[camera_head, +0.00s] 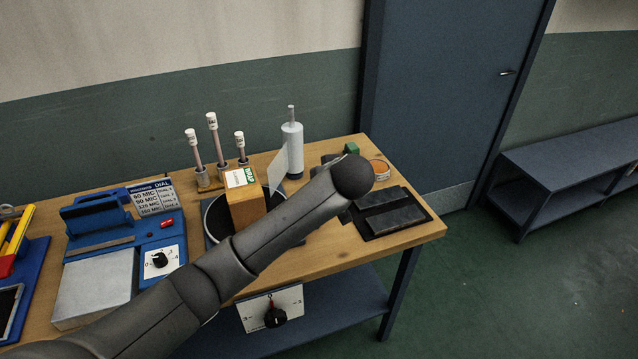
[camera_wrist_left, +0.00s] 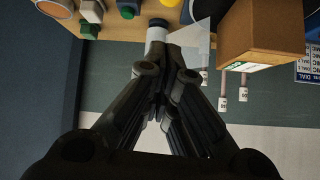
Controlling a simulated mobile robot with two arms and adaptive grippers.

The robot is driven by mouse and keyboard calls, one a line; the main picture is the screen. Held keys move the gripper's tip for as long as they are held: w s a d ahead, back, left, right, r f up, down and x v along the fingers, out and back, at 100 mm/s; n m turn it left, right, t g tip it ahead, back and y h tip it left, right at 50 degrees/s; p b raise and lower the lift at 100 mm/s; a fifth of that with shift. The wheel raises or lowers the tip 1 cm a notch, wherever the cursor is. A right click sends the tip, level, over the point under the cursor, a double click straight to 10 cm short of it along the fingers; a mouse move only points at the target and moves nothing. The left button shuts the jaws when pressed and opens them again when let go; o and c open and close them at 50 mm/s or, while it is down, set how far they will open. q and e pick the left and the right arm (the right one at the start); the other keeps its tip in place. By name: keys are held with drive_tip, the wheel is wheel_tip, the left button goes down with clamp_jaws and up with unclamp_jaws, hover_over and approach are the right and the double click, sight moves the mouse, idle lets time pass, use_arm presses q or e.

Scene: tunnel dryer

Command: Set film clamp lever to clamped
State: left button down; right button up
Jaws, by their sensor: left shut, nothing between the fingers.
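My left arm (camera_head: 230,265) comes in from the lower left of the head view and reaches across the table; its gripper is mostly hidden there. In the left wrist view the left gripper (camera_wrist_left: 168,62) is shut and empty, with its fingertips overlapping a translucent sheet (camera_wrist_left: 192,42) and a white cylinder (camera_wrist_left: 157,34). Whether it touches them is unclear. A blue device (camera_head: 97,214) with a metal plate, a red tab (camera_head: 167,223) and a dial (camera_head: 159,259) stands at left. I cannot tell which part is the film clamp lever. The right gripper is not in view.
A brown box (camera_head: 245,208) stands beside the sheet (camera_head: 278,172) and white cylinder (camera_head: 292,148). Several white-capped rods stand behind. Dark pads (camera_head: 392,218) lie at the table's right end. A black knob (camera_head: 275,317) sits on a white plate below the front edge.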

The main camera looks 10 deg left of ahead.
use_arm(q)
drive_tip(key=shift+s+d+r, duration=0.4)
drive_tip(key=shift+s+d, duration=0.05)
drive_tip(key=shift+s, duration=0.1)
drive_tip(key=shift+s+d+r, duration=0.35)
drive_tip(key=shift+s+d, duration=0.1)
drive_tip(key=shift+s, duration=0.1)
drive_tip(key=shift+f, duration=0.1)
